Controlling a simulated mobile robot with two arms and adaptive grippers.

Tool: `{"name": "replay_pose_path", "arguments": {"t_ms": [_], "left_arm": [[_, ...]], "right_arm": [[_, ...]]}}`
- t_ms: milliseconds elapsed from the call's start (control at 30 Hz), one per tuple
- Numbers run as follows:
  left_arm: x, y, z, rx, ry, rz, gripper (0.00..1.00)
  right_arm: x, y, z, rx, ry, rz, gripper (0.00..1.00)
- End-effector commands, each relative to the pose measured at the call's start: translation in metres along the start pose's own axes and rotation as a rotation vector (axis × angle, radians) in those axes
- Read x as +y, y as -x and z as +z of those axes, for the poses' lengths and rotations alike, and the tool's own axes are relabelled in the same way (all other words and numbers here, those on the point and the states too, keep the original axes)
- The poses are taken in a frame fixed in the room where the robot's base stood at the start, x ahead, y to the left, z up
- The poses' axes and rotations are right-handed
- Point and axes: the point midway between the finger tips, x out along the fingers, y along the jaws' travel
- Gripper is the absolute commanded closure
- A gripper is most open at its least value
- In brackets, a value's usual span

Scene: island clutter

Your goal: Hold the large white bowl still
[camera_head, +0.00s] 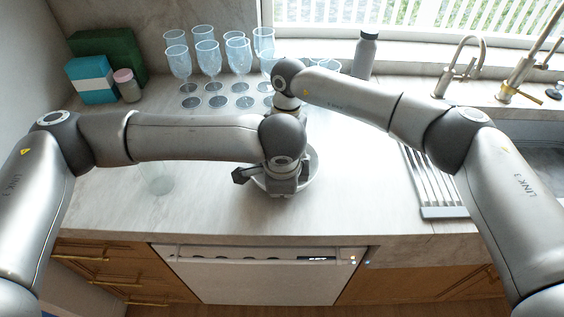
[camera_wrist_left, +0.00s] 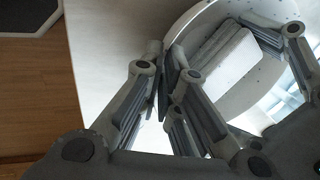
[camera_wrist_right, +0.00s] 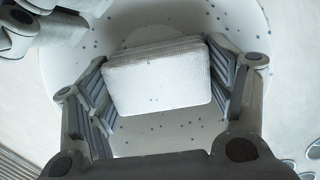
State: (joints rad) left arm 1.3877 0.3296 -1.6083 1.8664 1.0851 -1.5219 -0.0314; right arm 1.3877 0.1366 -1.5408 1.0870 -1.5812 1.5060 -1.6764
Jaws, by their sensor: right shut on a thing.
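The large white bowl (camera_head: 314,163) stands on the counter, mostly hidden by my left wrist in the head view. Its speckled inside fills much of the right wrist view (camera_wrist_right: 160,135), and its rim shows in the left wrist view (camera_wrist_left: 185,22). My left gripper (camera_wrist_left: 164,62) is at the rim with its fingertips close together; whether they pinch the rim is unclear. My right gripper (camera_wrist_right: 158,85) is shut on a white textured block like a sponge (camera_wrist_right: 157,78), inside the bowl. The block also shows in the left wrist view (camera_wrist_left: 222,57).
Several blue-tinted glasses (camera_head: 207,55) stand at the back left, by a blue-and-white box (camera_head: 92,80) and a pink-lidded jar (camera_head: 127,86). A clear glass (camera_head: 156,180) stands left of the bowl. A grey bottle (camera_head: 365,55) and ribbed drainer (camera_head: 437,185) are to the right.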

Motion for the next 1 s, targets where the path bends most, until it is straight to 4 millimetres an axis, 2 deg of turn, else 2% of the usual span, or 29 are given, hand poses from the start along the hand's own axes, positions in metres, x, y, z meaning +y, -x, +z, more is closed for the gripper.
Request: {"name": "replay_pose_path", "arguments": {"t_ms": [233,467,1000], "left_arm": [[0.002,0.000,-0.003,0.007,-0.006,0.002,1.00],[0.002,0.000,-0.002,0.005,-0.004,0.002,1.00],[0.001,0.000,-0.002,0.005,-0.004,0.002,1.00]], "right_arm": [[0.012,0.002,-0.006,-0.002,0.001,-0.002,0.44],[0.013,0.002,-0.007,-0.001,0.000,0.000,0.44],[0.001,-0.002,0.007,-0.002,0.001,-0.001,0.44]]}}
